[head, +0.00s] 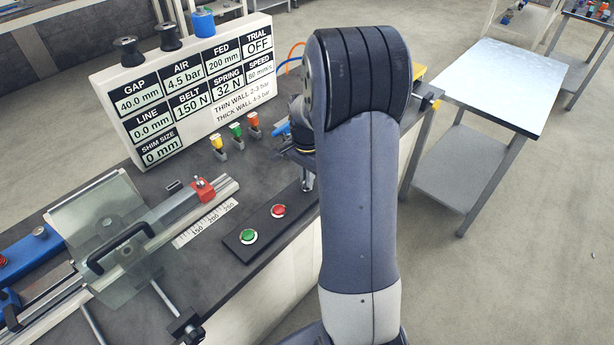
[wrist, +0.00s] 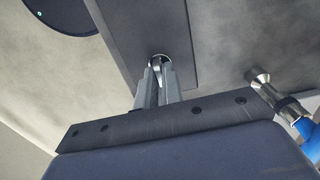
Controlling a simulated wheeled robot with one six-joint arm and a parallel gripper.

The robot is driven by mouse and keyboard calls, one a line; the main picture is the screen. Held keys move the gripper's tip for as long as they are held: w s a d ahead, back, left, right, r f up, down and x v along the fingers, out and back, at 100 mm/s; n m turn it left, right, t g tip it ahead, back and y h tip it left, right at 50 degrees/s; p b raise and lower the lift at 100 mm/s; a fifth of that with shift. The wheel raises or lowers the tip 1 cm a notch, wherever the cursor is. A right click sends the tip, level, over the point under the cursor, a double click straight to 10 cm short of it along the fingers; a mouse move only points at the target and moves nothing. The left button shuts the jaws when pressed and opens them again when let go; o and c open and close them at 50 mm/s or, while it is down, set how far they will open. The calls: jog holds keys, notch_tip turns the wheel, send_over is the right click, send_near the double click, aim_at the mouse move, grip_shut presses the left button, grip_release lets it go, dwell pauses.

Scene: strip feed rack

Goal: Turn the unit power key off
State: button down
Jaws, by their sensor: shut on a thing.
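My gripper (wrist: 160,72) shows in the wrist view with its two grey fingers nearly together. It is shut on a small silvery piece (wrist: 158,60), which looks like the power key, at a dark plate (wrist: 140,22). The fingers cover most of the key, so its turned position cannot be read. In the head view my own arm hides the key and the fingers.
In the wrist view a metal fitting with a blue part (wrist: 306,128) stands close on the right. The head view shows a display board (head: 185,90), a green button (head: 248,237), a red button (head: 278,211) and a side table (head: 500,85).

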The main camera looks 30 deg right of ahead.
dwell(0.4)
jog(key=c, duration=1.6)
grip_release()
jog(key=shift+o, duration=0.2)
notch_tip(320, 180, up, 11)
jog(key=shift+f, duration=0.2)
notch_tip(320, 180, down, 11)
jog(key=shift+r, duration=0.2)
